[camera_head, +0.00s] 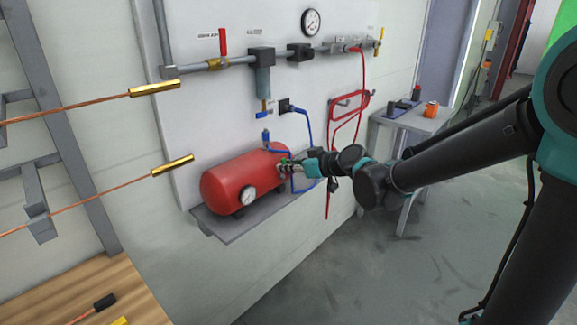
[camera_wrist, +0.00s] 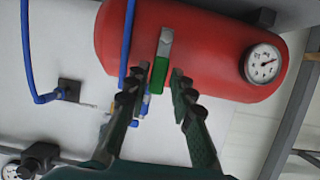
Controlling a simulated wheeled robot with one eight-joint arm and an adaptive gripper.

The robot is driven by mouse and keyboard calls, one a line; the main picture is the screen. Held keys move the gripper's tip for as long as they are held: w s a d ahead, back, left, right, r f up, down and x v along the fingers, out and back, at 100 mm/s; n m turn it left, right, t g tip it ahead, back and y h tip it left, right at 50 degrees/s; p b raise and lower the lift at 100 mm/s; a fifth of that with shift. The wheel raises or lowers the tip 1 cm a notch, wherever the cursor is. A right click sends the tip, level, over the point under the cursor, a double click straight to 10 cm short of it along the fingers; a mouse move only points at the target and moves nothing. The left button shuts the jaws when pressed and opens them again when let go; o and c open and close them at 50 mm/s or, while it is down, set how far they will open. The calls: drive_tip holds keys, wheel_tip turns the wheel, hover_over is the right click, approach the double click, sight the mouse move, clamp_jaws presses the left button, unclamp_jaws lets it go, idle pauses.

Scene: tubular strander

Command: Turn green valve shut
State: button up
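The green valve (camera_wrist: 159,75) is a small green handle on a metal fitting at the end of the red tank (camera_wrist: 200,40). It sits between my gripper's fingertips (camera_wrist: 155,85) in the wrist view. The fingers stand apart on either side of it, with a visible gap at least on the right. In the head view my gripper (camera_head: 288,168) is at the right end of the red tank (camera_head: 235,180), and a bit of the green valve (camera_head: 284,160) shows beside the fingers. Contact between finger and handle cannot be told.
The tank sits on a grey wall shelf (camera_head: 235,225) and carries a gauge (camera_head: 247,195). Blue hoses (camera_head: 309,130) run close to my gripper. A red hose (camera_head: 362,95) hangs from the pipework. A small table (camera_head: 425,122) with an orange item stands at right. The floor in front is clear.

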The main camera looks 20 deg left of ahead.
drive_tip(key=shift+o, duration=0.9)
drive_tip(key=shift+d, duration=0.1)
drive_tip(key=v, duration=1.1)
drive_tip(key=shift+s+d+r, duration=0.15)
drive_tip(key=shift+s+d, duration=0.05)
drive_tip(key=shift+d, duration=0.1)
drive_tip(key=s+d+f+m+h, duration=0.3)
drive_tip(key=d+f, duration=0.4)
drive_tip(key=d, duration=0.5)
drive_tip(key=s+d+f+m+h, duration=0.3)
drive_tip(key=d+f+m+h, duration=0.2)
drive_tip(key=d+f, duration=0.3)
drive_tip(key=s+d+f+m+g+h, duration=0.1)
drive_tip(key=s+d+f+m+h, duration=0.2)
drive_tip(key=d+f, duration=0.4)
drive_tip(key=d+m+h, duration=0.1)
drive_tip(key=d+m, duration=0.1)
drive_tip(key=d, duration=0.7)
drive_tip(key=shift+d+f+m, duration=0.15)
drive_tip(key=shift+f+m, duration=0.15)
drive_tip(key=shift+s, duration=0.1)
